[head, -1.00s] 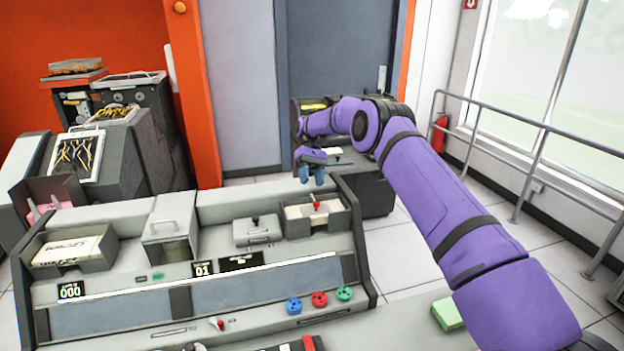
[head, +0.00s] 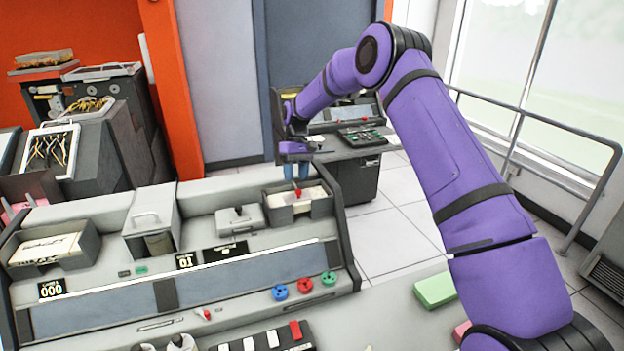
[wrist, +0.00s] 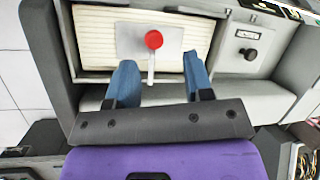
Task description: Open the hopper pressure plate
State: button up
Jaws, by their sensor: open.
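The hopper (head: 312,207) is an open grey tray at the right end of the console's top, holding a stack of cream cards. A pale pressure plate (wrist: 125,42) lies over the cards, with a lever ending in a red knob (wrist: 153,40); the knob also shows in the head view (head: 297,192). My gripper (head: 295,172) points down above the hopper. In the wrist view its blue fingers (wrist: 158,85) are open, one on each side of the lever, with nothing held. I cannot tell the exact height of the fingertips above the plate.
A grey block with a black knob (head: 239,213) sits left of the hopper. Further left are a lidded bin (head: 152,222) and a card tray (head: 48,250). Blue, red and green knobs (head: 305,285) line the console front. Another console (head: 352,170) stands behind.

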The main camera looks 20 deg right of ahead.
aim_at(298, 190)
jog(key=t, duration=0.1)
jog(key=s+f+t, duration=0.1)
jog(key=t, duration=0.2)
jog(key=shift+s+f, duration=0.3)
jog(key=shift+s, duration=0.1)
jog(key=shift+s+f+n+t, duration=0.25)
jog(key=shift+f+t, duration=0.3)
jog(key=shift+t, duration=0.5)
jog(key=shift+s+f+n+t, duration=0.15)
jog(key=shift+s+f+t, duration=0.3)
jog(key=shift+t, duration=0.6)
jog(key=shift+w+d+r, duration=0.1)
jog(key=shift+r, duration=0.15)
jog(key=v, duration=0.9)
jog(key=s+a+m+g, duration=0.1)
jog(key=s+g, duration=0.6)
jog(key=g, duration=0.5)
jog(key=shift+s+a+r, duration=0.2)
jog(key=shift+s+r, duration=0.05)
jog(key=shift+s, duration=0.1)
